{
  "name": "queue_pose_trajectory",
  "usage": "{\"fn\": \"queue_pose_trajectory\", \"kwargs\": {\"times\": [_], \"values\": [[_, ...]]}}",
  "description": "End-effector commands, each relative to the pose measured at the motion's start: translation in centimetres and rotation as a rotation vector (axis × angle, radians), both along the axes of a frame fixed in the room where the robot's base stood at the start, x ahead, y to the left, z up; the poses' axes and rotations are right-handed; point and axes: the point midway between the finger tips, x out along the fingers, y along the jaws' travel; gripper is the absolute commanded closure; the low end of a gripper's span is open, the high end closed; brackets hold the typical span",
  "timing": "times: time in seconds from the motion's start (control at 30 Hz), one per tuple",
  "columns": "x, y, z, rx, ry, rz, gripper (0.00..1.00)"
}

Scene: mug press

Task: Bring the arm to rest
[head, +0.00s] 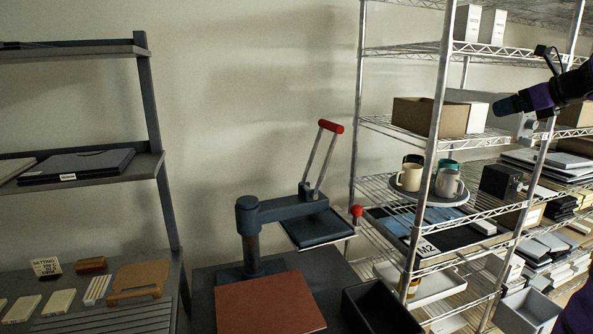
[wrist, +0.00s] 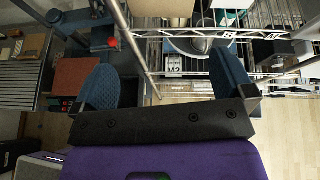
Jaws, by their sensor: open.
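My gripper (head: 505,105) is at the upper right in the head view, raised in front of the wire shelving and seen from the side. In the wrist view my gripper (wrist: 161,66) shows its two blue fingers wide apart with nothing between them. The purple part of my arm enters from the right edge in the head view; the rest of the arm is out of the picture.
Wire shelving (head: 437,120) stands close by my gripper. It holds mugs on a round tray (head: 437,197), a cardboard box (head: 428,116) and stacked goods. A press with a red-tipped lever (head: 331,127) stands on a dark bench. A dark shelf rack (head: 150,110) is at left.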

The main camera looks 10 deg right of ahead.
Motion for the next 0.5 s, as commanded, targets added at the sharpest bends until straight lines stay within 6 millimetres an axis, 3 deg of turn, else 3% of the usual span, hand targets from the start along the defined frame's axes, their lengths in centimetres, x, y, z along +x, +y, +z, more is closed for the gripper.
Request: {"fn": "queue_pose_trajectory", "kwargs": {"times": [0.27,0.37,0.5], "values": [[0.0,7.1,0.0,-0.190,0.051,0.193,0.00],[-0.5,10.5,-0.2,-0.291,0.072,0.295,0.00],[-2.0,16.7,-0.7,-0.489,0.100,0.498,0.00]]}}
